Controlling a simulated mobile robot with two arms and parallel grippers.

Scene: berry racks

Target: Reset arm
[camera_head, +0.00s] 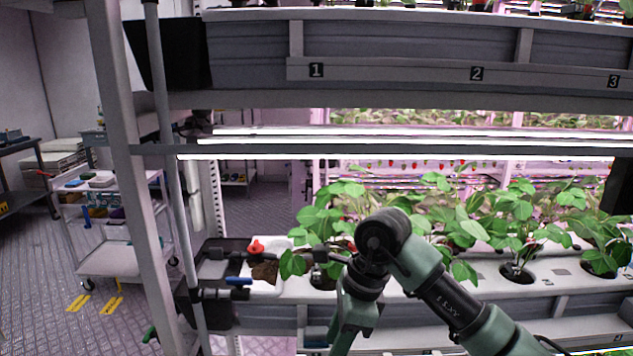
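One of my arms, grey-green with black joints, comes in from the lower right and bends at a black joint in front of the planted rack. I take it to be my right arm. A small dark part that may be its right gripper (333,256) points left beside strawberry leaves. Its fingers are too small and dark to tell open from shut, and nothing clear shows in it. My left gripper is not in view.
Strawberry plants (518,230) grow in the white rack trough (460,285) behind the arm. A white tray (263,287) holds a red item (256,246) and brown matter. A grey rack post (130,180) and a white cart (110,262) stand left. Open floor lies around the cart.

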